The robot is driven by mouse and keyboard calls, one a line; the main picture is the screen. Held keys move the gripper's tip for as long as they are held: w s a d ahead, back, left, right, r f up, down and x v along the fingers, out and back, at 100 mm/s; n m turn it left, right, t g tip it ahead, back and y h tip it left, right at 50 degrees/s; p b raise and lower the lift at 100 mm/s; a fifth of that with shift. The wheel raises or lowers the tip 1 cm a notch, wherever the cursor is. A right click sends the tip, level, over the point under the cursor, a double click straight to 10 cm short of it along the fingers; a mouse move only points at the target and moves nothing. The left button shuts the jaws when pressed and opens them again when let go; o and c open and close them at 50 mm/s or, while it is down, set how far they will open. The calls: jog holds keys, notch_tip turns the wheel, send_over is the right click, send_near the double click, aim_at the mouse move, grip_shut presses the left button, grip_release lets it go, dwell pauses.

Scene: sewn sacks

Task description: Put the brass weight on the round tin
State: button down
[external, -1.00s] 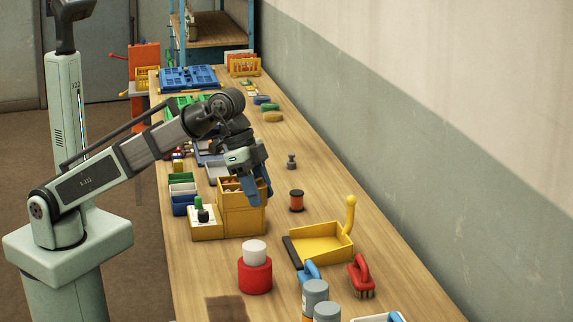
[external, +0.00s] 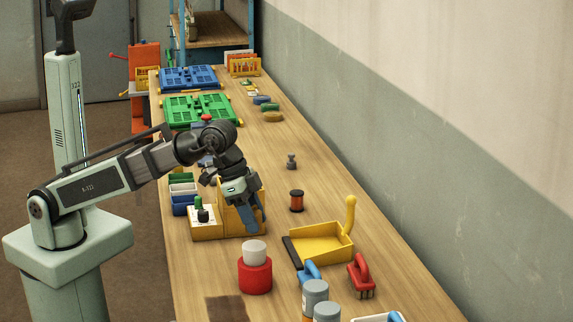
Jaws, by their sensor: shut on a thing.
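My gripper (external: 252,226) points down with its blue fingers close together, in front of the yellow box (external: 228,222). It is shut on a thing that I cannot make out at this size. I cannot clearly see a brass-coloured weight. A small dark grey knobbed piece (external: 291,161) stands on the bench near the wall, apart from the gripper. A red round container (external: 255,277), which may be the round tin, stands in front of the gripper. A white cylinder (external: 255,252) sits on its top.
A dark-ended spool (external: 297,201) and a yellow dustpan (external: 322,244) lie right of the gripper. A red brush (external: 361,275) and grey cans (external: 315,291) are nearer the camera. Green (external: 201,109) and blue (external: 188,77) cases lie farther back. Bare bench (external: 360,225) runs along the wall.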

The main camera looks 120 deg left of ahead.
jog(key=shift+f, duration=1.8)
jog(key=shift+f, duration=0.1)
jog(key=c, duration=0.6)
grip_release()
jog(key=shift+v, duration=6.05)
